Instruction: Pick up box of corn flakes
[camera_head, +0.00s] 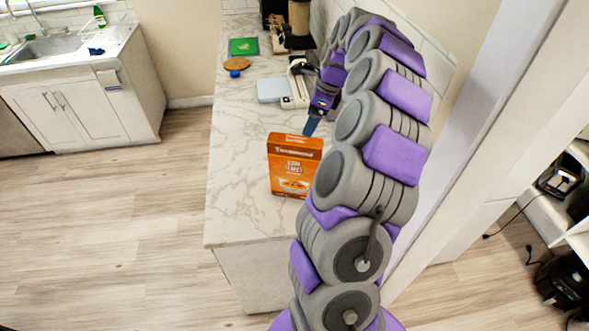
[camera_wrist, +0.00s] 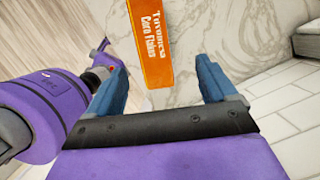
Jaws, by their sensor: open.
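The orange box of corn flakes (camera_head: 293,165) stands upright on the marble counter (camera_head: 240,205), near its front end, in the head view. In the wrist view the top of the box (camera_wrist: 151,45) shows at the upper middle, ahead of the fingers and apart from them. In the head view my gripper (camera_head: 311,126) is small, just behind and above the box, partly seen; my arm covers the counter to the right of the box.
A green item (camera_head: 243,46), a brown round board (camera_head: 236,64), a blue lid (camera_head: 234,74) and a pale flat case (camera_head: 274,90) lie farther back on the counter. A coffee maker (camera_head: 299,22) stands at the back. The counter left of the box is clear. A tiled wall borders the right.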

